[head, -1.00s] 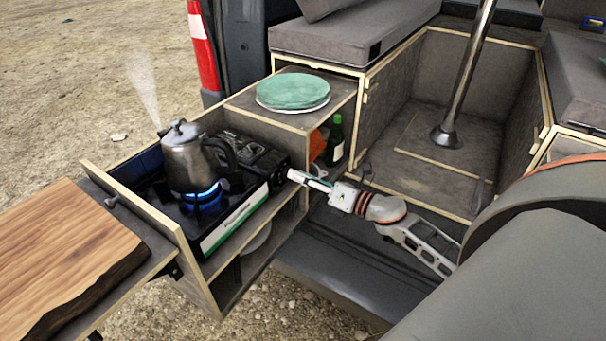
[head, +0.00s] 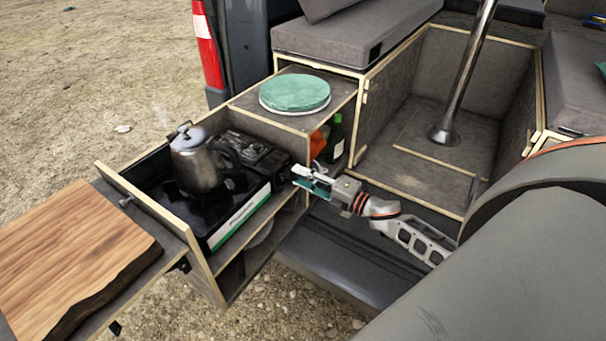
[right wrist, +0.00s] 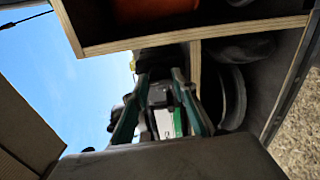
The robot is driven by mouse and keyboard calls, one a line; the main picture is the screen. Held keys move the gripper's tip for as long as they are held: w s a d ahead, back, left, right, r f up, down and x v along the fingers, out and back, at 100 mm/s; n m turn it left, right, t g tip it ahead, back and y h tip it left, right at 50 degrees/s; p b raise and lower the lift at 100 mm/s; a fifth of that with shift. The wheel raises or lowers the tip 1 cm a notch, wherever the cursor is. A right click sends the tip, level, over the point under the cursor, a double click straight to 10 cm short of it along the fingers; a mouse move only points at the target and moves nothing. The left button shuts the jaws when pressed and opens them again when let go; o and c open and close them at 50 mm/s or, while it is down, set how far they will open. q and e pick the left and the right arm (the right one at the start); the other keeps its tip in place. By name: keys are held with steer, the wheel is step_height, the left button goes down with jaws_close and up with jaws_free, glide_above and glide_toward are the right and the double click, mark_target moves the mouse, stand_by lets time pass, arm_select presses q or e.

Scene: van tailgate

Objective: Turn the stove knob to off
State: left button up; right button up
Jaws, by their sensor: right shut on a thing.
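The black camping stove (head: 240,216) with a white and green front strip sits in the pull-out drawer, a metal kettle (head: 197,166) on its burner. No blue flame shows under the kettle, and only faint steam rises. My right gripper (head: 296,176) is at the stove's right end, its fingers shut on the stove knob, which they mostly hide. In the right wrist view, both teal fingers (right wrist: 162,76) reach to the dark end of the stove (right wrist: 166,122). My left gripper is not in view.
Green plates (head: 295,93) lie on the cabinet right behind the stove. A green bottle (head: 335,138) stands in the open shelf close to my right gripper. A wooden board (head: 75,255) lies at the left. A metal post (head: 465,75) rises behind my arm.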

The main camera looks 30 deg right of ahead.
steer(key=shift+m, duration=0.5)
steer(key=o, duration=1.1)
steer(key=shift+s, duration=0.1)
steer(key=v, duration=1.1)
steer(key=shift+s+d, duration=0.15)
steer(key=shift+s, duration=0.25)
steer(key=s+a+f+m+g+h, duration=0.1)
steer(key=s+a+f+m+g, duration=0.1)
steer(key=s+a+f+m, duration=0.2)
steer(key=s+a+f+m+g+h, duration=0.1)
steer(key=s+a+f+m, duration=0.3)
steer(key=a, duration=0.7)
steer(key=s+a+f+m+g+h, duration=0.2)
steer(key=s+a+f+m, duration=0.2)
steer(key=a+f+m, duration=0.3)
steer(key=shift+s+a+f+m+g, duration=0.1)
steer(key=shift+s+f+m+g, duration=0.15)
steer(key=shift+m, duration=0.45)
steer(key=shift+s+a+f+m+g, duration=0.15)
steer(key=shift+f+m, duration=0.1)
steer(key=shift+m, duration=0.45)
